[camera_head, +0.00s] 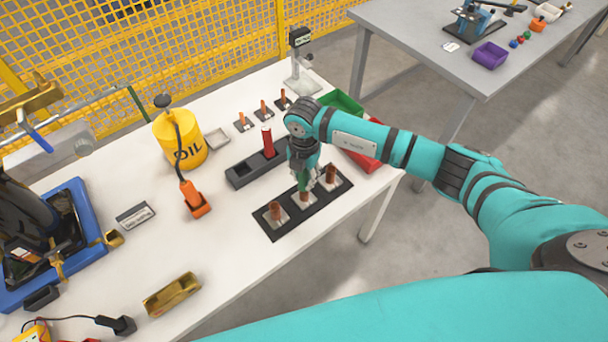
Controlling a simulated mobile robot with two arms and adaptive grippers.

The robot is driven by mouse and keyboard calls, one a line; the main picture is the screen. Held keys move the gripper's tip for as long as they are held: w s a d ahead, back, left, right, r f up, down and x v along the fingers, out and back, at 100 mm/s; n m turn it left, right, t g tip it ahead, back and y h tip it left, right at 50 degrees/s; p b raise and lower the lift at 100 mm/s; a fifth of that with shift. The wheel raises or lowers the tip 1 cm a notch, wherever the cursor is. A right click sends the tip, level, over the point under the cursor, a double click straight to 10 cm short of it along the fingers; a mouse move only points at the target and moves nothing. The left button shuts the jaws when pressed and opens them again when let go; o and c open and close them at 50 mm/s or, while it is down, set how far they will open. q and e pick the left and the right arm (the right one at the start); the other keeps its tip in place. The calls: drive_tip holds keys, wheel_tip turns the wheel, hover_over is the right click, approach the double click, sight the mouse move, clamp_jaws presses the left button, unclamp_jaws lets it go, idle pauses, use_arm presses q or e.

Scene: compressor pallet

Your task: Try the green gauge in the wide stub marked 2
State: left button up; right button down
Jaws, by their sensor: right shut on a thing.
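My right gripper (304,178) is shut on the green gauge (303,184), pointing down over the middle of the black plate (273,234). The gauge's lower end is at the middle stub (305,198); I cannot tell whether it is inside or just above it. The other two copper stubs stand on the left (275,210) and right (331,173) of the plate. The numbers on the stubs are not legible. A red gauge (267,141) stands upright in the dark holder (240,178) behind. My left gripper is not in view.
Three thin copper stubs (263,107) stand behind the holder. A red bin (362,160) and green bin (343,101) lie behind my right arm. A yellow oil can (180,138) and orange tool (195,199) stand left.

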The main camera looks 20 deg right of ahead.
drive_tip(key=shift+s, duration=0.1)
drive_tip(key=shift+r+p, duration=2.3)
drive_tip(key=shift+r, duration=0.7)
wheel_tip(320, 180, up, 4)
drive_tip(key=p, duration=0.3)
